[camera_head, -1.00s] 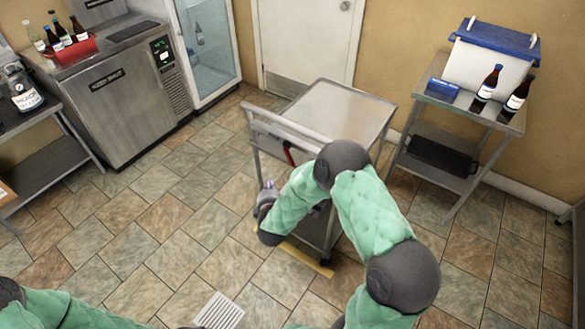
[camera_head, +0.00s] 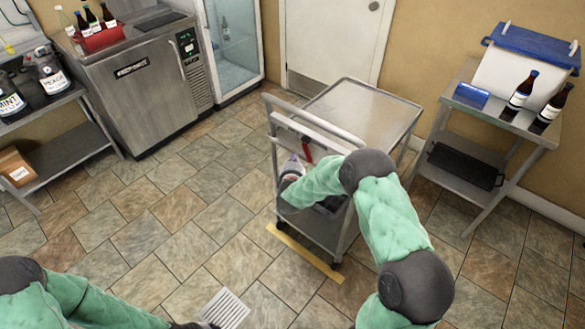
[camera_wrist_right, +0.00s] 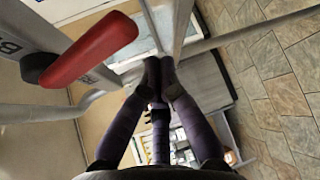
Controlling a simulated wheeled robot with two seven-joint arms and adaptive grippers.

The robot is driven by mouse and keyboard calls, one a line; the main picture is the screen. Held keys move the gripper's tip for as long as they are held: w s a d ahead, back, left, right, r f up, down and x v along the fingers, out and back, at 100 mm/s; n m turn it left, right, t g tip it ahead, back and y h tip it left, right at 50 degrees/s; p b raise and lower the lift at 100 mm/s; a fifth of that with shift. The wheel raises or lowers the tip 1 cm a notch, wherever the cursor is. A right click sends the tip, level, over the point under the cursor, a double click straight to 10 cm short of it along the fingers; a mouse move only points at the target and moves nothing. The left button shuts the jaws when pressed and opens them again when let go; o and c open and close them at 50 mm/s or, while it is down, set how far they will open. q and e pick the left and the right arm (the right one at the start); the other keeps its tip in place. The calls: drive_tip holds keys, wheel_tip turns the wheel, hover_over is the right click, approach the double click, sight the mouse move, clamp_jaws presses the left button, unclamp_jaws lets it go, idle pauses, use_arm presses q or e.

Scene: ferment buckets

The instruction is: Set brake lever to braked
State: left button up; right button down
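The brake lever (camera_head: 307,151) has a red grip and sits on the near side of a steel cart (camera_head: 362,104), below its push handle. In the right wrist view the red lever (camera_wrist_right: 92,50) is large at the upper left, slanting up to the right. My right gripper (camera_head: 292,168) is just left of and below the lever. In the wrist view its fingers (camera_wrist_right: 160,66) meet at the tips, with nothing seen between them, and they are apart from the lever. My left gripper (camera_head: 197,325) barely shows at the bottom edge; its fingers are cut off.
A yellow strip (camera_head: 304,252) lies on the floor by the cart. A side table (camera_head: 525,128) with bottles and a blue-lidded box stands right of the cart. A steel cooler (camera_head: 137,82) and a glass-door fridge are at the back left. The tiled floor left of the cart is clear.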

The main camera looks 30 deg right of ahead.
sight(308, 149)
drive_tip(key=s, duration=0.1)
drive_tip(key=s+r, duration=0.1)
drive_tip(key=s+d, duration=0.1)
drive_tip(key=shift+s+r+b, duration=0.1)
drive_tip(key=shift+r+b, duration=0.25)
drive_tip(key=shift+b, duration=0.05)
drive_tip(key=shift+d, duration=0.1)
drive_tip(key=p, duration=0.1)
drive_tip(key=s+p, duration=0.1)
drive_tip(key=shift+s+d+r+p, duration=0.15)
drive_tip(key=shift+d+r+p, duration=0.15)
drive_tip(key=shift+p, duration=0.1)
drive_tip(key=shift+f, duration=0.15)
